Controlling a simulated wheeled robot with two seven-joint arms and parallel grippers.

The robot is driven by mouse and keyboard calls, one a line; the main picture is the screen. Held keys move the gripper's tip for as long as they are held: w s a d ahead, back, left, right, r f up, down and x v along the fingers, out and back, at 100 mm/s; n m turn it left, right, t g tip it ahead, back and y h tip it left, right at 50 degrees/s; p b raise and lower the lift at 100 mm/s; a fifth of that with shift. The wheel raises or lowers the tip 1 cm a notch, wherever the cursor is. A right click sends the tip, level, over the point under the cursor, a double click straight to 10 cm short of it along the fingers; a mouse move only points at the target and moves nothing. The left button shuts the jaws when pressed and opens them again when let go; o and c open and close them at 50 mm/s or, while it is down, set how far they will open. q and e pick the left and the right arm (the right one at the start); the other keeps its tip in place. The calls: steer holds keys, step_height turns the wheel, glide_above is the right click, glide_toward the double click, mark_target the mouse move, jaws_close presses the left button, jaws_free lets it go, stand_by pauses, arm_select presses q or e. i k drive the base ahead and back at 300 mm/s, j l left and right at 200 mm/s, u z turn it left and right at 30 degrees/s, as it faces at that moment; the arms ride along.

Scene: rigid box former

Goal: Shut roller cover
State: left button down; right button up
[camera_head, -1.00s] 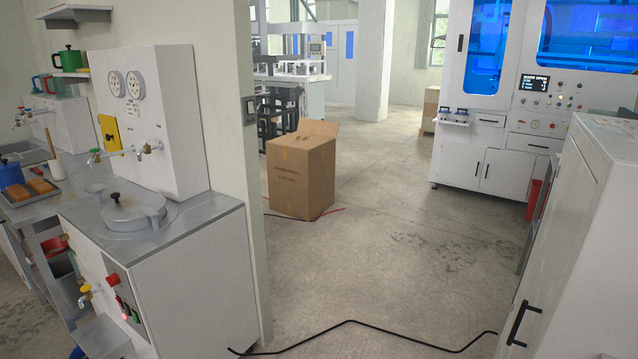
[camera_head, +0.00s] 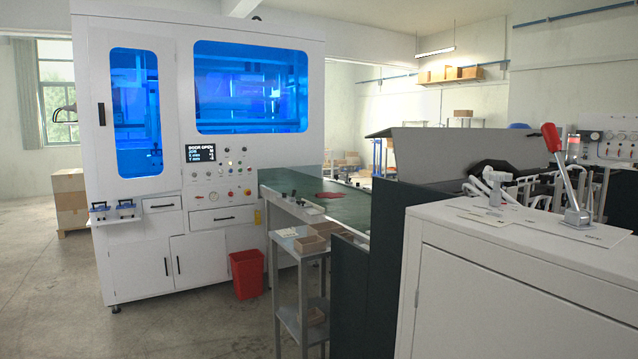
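A wide grey panel (camera_head: 465,150) stands tilted up at the right, behind the white cabinet. It looks like the roller cover in a raised position, but I cannot be sure. Dark roller parts and white fittings (camera_head: 495,183) show beside its lower right edge. What lies below the panel is partly hidden by the cabinet and a dark side panel. Neither of my grippers is in view.
A white machine (camera_head: 240,170) with blue windows and a screen reading "DOOR OPEN" stands at left. A green-topped conveyor table (camera_head: 345,203) runs from it. A red bin (camera_head: 247,275), a small shelf stand (camera_head: 303,248) and a white cabinet (camera_head: 480,290) with a red-handled lever (camera_head: 562,165) limit room.

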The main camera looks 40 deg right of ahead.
mark_target(423, 154)
steer(key=i+z, duration=0.15)
steer(key=i, duration=0.55)
steer(key=i+z, duration=0.2)
steer(key=i, duration=0.55)
steer(key=i+j+z, duration=0.15)
steer(key=i, duration=0.55)
steer(key=i+l+z, duration=0.15)
steer(key=i+z, duration=0.3)
steer(key=i+l+z, duration=0.1)
steer(key=i+z, duration=0.2)
steer(key=z, duration=0.15)
steer(key=i+j+z, duration=0.1)
steer(key=i+z, duration=0.35)
steer(key=i+j+z, duration=0.2)
steer(key=z, duration=0.25)
steer(key=i, duration=0.05)
